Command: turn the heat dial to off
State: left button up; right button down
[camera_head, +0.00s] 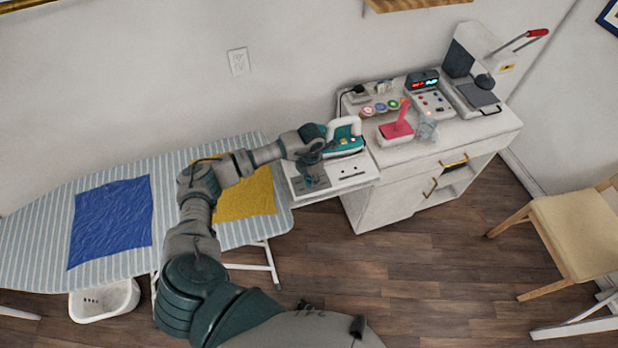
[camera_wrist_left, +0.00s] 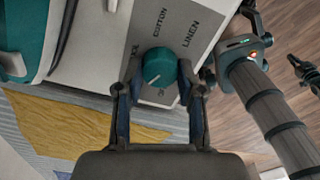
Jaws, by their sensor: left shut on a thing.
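The heat dial (camera_wrist_left: 158,66) is a round teal knob on a pale panel, seen in the left wrist view. The words COTTON and LINEN are printed beyond it, and a partly hidden word is beside my left finger. In the head view my left gripper (camera_head: 313,160) is over the white iron station (camera_head: 342,180), hiding the dial.
A teal and white iron (camera_head: 343,140) stands on the station just behind my gripper. The ironing board (camera_head: 55,215) with blue and yellow cloths lies to the left. A white cabinet (camera_head: 400,205) with small tools on top stands to the right. The wooden floor in front is open.

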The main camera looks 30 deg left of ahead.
pick_arm(q)
jog(key=n, duration=0.4)
jog(key=shift+w+d+r+n, duration=0.1)
jog(key=shift+w+d+n, duration=0.05)
jog(key=shift+n, duration=0.15)
jog(key=n+p, duration=0.1)
jog(key=n, duration=0.1)
jog(key=shift+r+n, duration=0.1)
jog(key=shift+n, duration=0.2)
jog(key=n, duration=0.2)
jog(key=shift+n+p, duration=0.3)
jog(key=shift+n, duration=0.1)
jog(key=n+p, duration=0.1)
jog(key=n, duration=0.2)
jog(key=shift+w+n, duration=0.15)
jog(key=shift+n, duration=0.25)
jog(key=shift+a+n+p, duration=0.2)
jog(key=shift+n+p, duration=0.25)
jog(key=shift+n, duration=0.75)
jog(key=shift+n+p, duration=0.35)
jog(key=shift+n, duration=0.75)
jog(key=shift+d+n, duration=0.1)
jog(key=shift+n, duration=0.2)
jog(key=shift+d+f, duration=0.1)
jog(key=shift+f, duration=0.15)
